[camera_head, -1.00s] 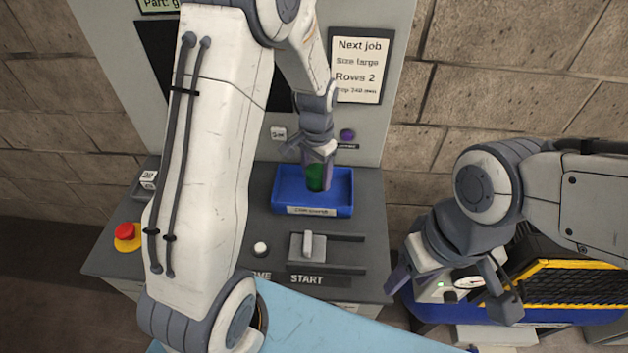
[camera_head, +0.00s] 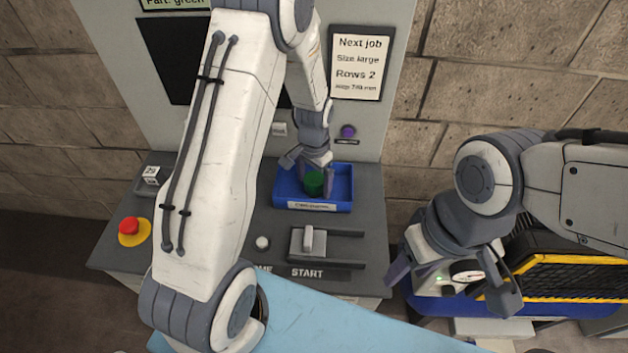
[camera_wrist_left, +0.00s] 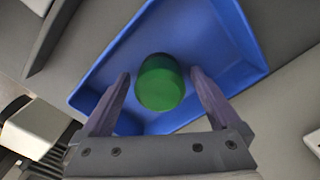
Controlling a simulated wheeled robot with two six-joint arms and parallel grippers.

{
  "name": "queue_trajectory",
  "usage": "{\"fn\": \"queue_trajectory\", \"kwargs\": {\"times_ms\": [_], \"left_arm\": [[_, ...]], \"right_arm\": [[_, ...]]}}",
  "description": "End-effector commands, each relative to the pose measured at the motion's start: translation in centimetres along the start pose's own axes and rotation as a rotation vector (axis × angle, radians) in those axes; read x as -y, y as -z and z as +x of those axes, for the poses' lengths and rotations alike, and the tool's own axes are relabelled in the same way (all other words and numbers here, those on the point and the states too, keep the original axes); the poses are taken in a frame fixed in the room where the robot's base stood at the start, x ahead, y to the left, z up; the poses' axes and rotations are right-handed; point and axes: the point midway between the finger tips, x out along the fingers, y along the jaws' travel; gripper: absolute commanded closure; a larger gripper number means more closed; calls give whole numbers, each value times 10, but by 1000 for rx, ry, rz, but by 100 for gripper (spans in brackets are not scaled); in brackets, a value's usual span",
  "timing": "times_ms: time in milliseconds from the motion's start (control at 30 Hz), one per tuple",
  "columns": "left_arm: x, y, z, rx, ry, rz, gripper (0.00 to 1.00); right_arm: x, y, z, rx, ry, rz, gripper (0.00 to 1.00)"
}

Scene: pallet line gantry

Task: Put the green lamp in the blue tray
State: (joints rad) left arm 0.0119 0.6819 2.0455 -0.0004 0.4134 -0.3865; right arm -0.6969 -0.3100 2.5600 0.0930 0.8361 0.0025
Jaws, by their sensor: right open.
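The green lamp (camera_head: 314,184) is a short green cylinder inside the blue tray (camera_head: 343,200) on the grey console. In the left wrist view the lamp (camera_wrist_left: 160,84) is over the tray floor, inside the blue walls (camera_wrist_left: 240,35). My left gripper (camera_head: 312,180) is above the tray with a finger on either side of the lamp. In the left wrist view a narrow gap shows between each finger and the lamp, so the gripper (camera_wrist_left: 161,74) is open around it. My right gripper (camera_head: 452,290) is open and empty, off to the right of the console.
A slider switch (camera_head: 308,240) and a white button (camera_head: 262,243) are in front of the tray. A red emergency button (camera_head: 130,227) is at the left of the console. A black crate with yellow edging (camera_head: 575,290) stands at the right, behind my right gripper.

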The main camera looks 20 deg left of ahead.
Motion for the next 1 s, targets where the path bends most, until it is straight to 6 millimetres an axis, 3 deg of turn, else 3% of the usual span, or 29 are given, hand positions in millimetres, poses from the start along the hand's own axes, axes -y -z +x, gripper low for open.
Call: {"fn": "queue_trajectory", "kwargs": {"times_ms": [367,800,1000], "left_arm": [[0,1,-9,-3,1,0,4],[0,1,-95,-6,2,0,4],[0,0,-119,-2,1,1,4]], "right_arm": [[0,0,1,0,0,0,48],[-2,-1,21,0,0,-1,48],[-2,-1,24,0,0,-1,48]]}}
